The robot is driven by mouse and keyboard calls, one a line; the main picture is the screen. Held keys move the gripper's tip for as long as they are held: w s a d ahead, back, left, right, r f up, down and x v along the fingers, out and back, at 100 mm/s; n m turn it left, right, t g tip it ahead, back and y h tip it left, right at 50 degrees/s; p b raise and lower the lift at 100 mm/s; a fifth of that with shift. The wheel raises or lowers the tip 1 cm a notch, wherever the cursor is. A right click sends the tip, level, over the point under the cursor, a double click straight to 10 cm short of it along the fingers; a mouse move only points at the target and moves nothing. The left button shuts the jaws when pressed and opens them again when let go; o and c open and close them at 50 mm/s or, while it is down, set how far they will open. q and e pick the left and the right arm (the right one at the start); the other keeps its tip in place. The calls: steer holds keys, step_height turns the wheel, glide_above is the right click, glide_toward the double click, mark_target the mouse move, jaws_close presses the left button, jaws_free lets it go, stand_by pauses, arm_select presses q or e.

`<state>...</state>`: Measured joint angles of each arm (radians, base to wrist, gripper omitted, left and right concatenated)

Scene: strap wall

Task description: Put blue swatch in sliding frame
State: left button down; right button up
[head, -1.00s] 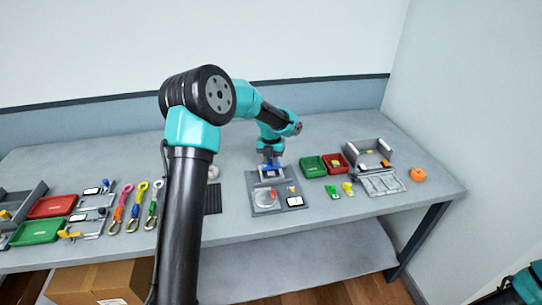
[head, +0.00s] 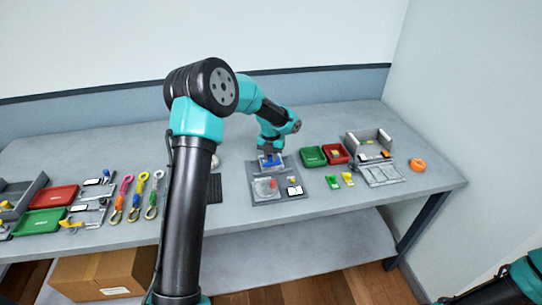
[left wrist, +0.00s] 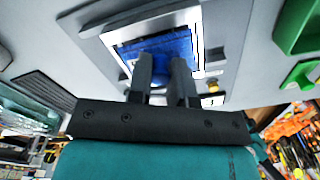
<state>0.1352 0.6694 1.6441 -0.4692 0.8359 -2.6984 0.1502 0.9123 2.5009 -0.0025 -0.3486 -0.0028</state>
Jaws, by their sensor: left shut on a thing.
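My left gripper (left wrist: 164,70) is shut on the blue swatch (left wrist: 168,46), a flat blue piece. A pale frame (left wrist: 203,36), seemingly the sliding frame, borders the swatch in the left wrist view. The swatch appears to lie over or within its opening; I cannot tell whether it is fully seated. In the head view the gripper (head: 270,157) is at the back of a grey fixture (head: 258,199), with the blue swatch (head: 268,161) low at its fingertips. The fingers hide part of the swatch. My right gripper is not in view.
On the fixture are a round clear dish (head: 264,187) and a white-and-black piece (head: 294,191). Green (head: 313,157) and red (head: 335,153) trays stand to the right, with small green and yellow clips (head: 347,179) before them. Straps (head: 134,195) lie left.

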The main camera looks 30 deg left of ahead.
arm_select(q)
steer(key=shift+f, duration=0.15)
stand_by(0.6)
steer(key=c, duration=0.5)
jaws_free()
steer(key=shift+c, duration=0.2)
steer(key=shift+r, duration=3)
steer(key=shift+r, duration=0.25)
steer(key=c, duration=0.3)
step_height(320, 180, up, 6)
steer(key=shift+f, duration=0.25)
steer(key=c, duration=0.9)
